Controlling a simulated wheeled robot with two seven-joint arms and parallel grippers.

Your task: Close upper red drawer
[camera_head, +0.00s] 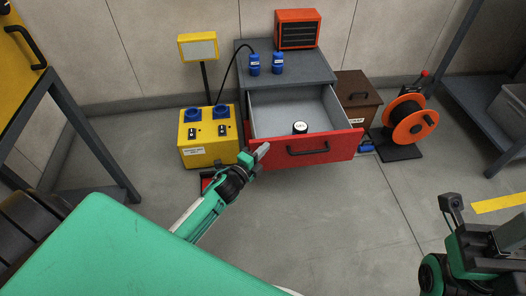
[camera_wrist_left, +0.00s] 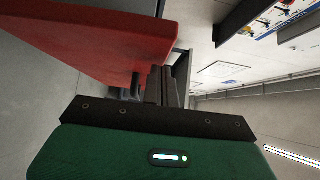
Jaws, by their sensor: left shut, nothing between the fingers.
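The upper red drawer (camera_head: 340,146) is pulled out of the grey cabinet (camera_head: 285,66) in the head view. It has a black bar handle (camera_head: 308,148) on its red front, and a small black round item with a white top (camera_head: 300,127) lies inside. My left gripper (camera_head: 262,151) is shut and empty at the left end of the drawer front; I cannot tell whether it touches. In the left wrist view the red front (camera_wrist_left: 100,35) fills the upper left, beside the shut fingers (camera_wrist_left: 166,85). My right arm shows at the lower right; its fingertips are not clear.
A yellow box (camera_head: 208,140) with blue sockets stands left of the cabinet. A brown box (camera_head: 356,95) and an orange cable reel (camera_head: 408,122) stand to its right. Floor in front is clear.

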